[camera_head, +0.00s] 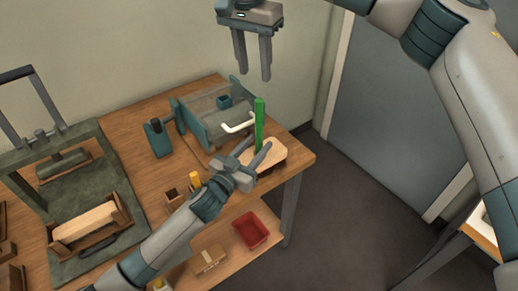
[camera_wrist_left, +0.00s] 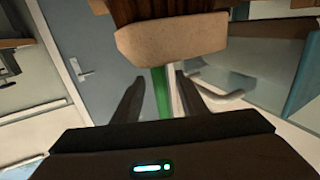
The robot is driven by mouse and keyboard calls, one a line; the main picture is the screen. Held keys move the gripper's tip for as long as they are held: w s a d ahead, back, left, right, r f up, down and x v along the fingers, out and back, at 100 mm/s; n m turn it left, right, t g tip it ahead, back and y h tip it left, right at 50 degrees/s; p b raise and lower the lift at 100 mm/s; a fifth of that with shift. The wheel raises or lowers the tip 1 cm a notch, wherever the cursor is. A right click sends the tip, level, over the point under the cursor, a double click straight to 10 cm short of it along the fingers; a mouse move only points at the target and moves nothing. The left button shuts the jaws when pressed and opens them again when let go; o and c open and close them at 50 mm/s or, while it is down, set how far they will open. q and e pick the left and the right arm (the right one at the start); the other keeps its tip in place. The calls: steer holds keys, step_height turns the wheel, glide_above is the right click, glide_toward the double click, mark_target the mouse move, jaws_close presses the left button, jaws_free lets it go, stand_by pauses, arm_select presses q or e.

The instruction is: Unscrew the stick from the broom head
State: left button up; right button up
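The green stick (camera_head: 259,122) stands upright on the pale wooden broom head (camera_head: 274,152) near the table's right corner. In the left wrist view the broom head (camera_wrist_left: 170,38) is at the top, with dark bristles above it in the picture, and the stick (camera_wrist_left: 161,95) runs down from it. My left gripper (camera_head: 259,145) is at the stick's lower part, its fingers open on either side of it. In the left wrist view gaps show between the stick and the fingers. My right gripper (camera_head: 253,62) is open and empty, high above the back of the table.
A teal machine (camera_head: 205,120) with a white crank handle (camera_head: 240,123) stands close behind the stick. A teal block (camera_head: 157,139) and a small wooden holder (camera_head: 175,197) are to the left. A red tray (camera_head: 251,229) sits on the lower shelf.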

arm_select(q)
steer(key=shift+x, duration=2.7)
steer(key=shift+c, duration=0.5)
jaws_close()
